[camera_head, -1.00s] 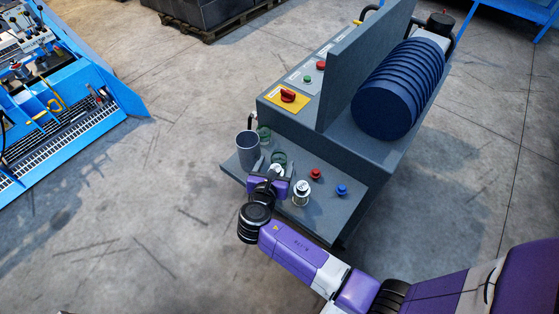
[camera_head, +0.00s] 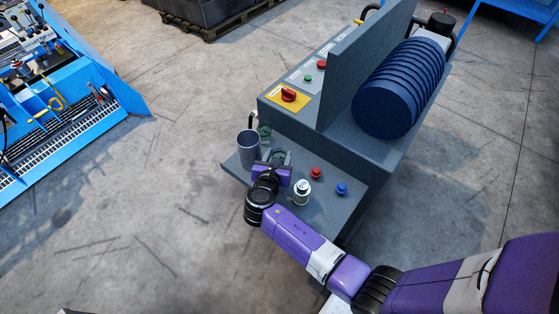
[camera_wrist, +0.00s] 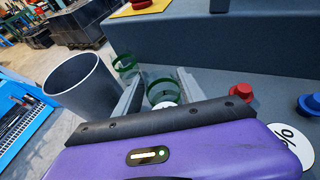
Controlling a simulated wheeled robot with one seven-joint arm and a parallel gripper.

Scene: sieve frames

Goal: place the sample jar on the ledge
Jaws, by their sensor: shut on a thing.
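A clear jar with a green rim (camera_head: 281,155), which I take for the sample jar, is at the grey ledge (camera_head: 325,209) on the machine's front. In the wrist view this jar (camera_wrist: 160,90) is between the two grey fingers of my gripper (camera_wrist: 158,84), with something white low in it. My gripper (camera_head: 275,165) is shut on it; its purple body hides the jar's lower part in the head view. I cannot tell whether the jar touches the ledge. A second green-rimmed jar (camera_head: 264,131) stands behind, and shows in the wrist view (camera_wrist: 125,63).
A grey cup (camera_head: 248,148) stands at the ledge's left corner, close to my gripper. The ledge's front right part is bare. The machine's body rises behind.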

